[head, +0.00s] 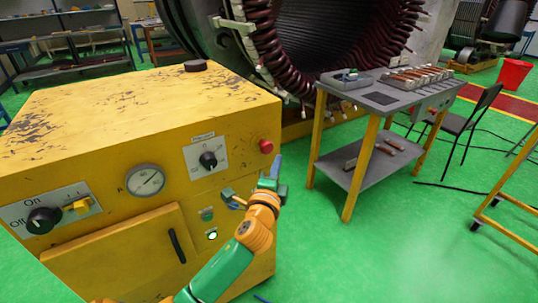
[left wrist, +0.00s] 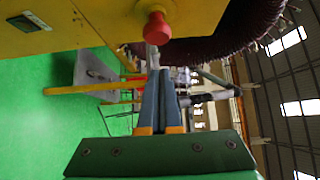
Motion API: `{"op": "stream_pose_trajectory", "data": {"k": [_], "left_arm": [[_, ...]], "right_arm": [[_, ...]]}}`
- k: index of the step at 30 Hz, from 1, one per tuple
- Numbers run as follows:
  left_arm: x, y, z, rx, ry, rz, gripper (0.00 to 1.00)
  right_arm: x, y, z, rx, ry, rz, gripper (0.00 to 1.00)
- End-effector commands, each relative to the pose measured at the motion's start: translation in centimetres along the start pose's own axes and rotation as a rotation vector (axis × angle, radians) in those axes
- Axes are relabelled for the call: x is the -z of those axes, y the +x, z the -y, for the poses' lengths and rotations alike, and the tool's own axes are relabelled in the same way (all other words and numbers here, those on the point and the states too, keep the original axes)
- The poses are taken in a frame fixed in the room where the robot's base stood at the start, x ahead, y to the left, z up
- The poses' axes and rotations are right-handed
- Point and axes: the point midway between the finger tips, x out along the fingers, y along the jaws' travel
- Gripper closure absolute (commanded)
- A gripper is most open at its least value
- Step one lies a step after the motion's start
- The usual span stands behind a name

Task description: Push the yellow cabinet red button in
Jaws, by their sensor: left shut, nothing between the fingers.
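The yellow cabinet (head: 110,110) fills the left of the head view, its front panel facing me. Its red button (head: 266,146) sits near the right end of the front panel, below the top edge. In the left wrist view the red button (left wrist: 157,27) stands out from the yellow cabinet (left wrist: 98,10), just beyond the fingertips. My left gripper (head: 275,166) is shut and empty, slightly below and right of the button in the head view. In the left wrist view its blue fingers (left wrist: 160,76) point toward the button; whether they touch cannot be told. My right gripper is not in view.
The cabinet front also carries a gauge (head: 145,181), a dial switch (head: 208,159), an On/Off knob (head: 44,220) and a lit green button (head: 212,235). A grey-topped table (head: 385,97) with tools stands to the right, near the large stator (head: 300,45). Green floor lies between.

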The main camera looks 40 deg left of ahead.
Motion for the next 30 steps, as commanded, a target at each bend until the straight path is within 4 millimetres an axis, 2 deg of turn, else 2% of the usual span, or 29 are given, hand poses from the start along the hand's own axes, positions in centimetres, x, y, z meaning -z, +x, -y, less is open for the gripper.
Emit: {"op": "stream_pose_trajectory", "data": {"k": [3,7,20,27,30], "left_arm": [[-1.4,1.6,0.1,-0.001,0.004,0.003,1.0],[-2.4,2.6,0.0,-0.001,0.002,0.002,1.0],[-2.9,3.0,-0.1,-0.001,0.001,0.0,1.0],[-4.4,4.5,0.1,0.0,0.001,0.003,1.0],[-4.5,4.6,0.1,0.002,0.001,0.004,1.0]], "right_arm": [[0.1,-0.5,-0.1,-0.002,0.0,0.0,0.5],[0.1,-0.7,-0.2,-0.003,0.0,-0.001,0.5],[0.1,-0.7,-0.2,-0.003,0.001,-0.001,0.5],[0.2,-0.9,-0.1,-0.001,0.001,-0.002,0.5],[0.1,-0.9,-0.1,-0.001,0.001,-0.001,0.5]]}}
